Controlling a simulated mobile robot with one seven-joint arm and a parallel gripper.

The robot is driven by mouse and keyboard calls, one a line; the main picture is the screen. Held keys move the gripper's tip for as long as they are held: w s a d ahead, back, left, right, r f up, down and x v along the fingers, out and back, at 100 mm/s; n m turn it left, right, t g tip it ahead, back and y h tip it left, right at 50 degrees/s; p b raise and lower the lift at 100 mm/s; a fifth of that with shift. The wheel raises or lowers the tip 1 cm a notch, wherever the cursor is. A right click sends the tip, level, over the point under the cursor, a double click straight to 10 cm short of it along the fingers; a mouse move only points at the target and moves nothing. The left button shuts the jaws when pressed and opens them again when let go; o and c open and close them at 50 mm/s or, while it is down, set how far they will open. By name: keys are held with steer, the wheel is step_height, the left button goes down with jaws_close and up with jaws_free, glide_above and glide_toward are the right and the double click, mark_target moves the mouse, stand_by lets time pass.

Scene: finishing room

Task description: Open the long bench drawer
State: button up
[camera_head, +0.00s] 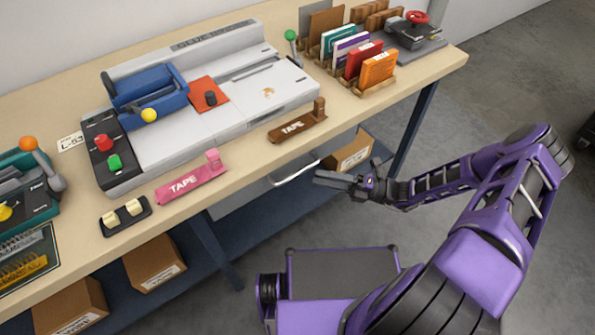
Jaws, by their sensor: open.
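The long bench drawer (252,202) is a grey front under the front edge of the workbench, seen steeply from above. Its silver bar handle (296,172) shows just below the bench top. My gripper (320,178) is open, with its fingers pointing left toward the right end of the handle. The fingertips look close to the handle, but I cannot tell whether they touch it. The drawer looks shut, though the bench top hides its upper edge. Nothing shows between the fingers.
The bench top (235,158) holds a binding machine (180,140), a pink tape dispenser (190,183), a brown one (298,127) and a rack of coloured cards (365,60). Cardboard boxes (153,262) sit on the lower shelf. Bare floor (480,115) lies to the right.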

mark_target(298, 171)
steer(key=x, duration=0.7)
steer(key=shift+w+a, duration=0.1)
steer(key=shift+a, duration=0.05)
jaws_close()
stand_by(1.2)
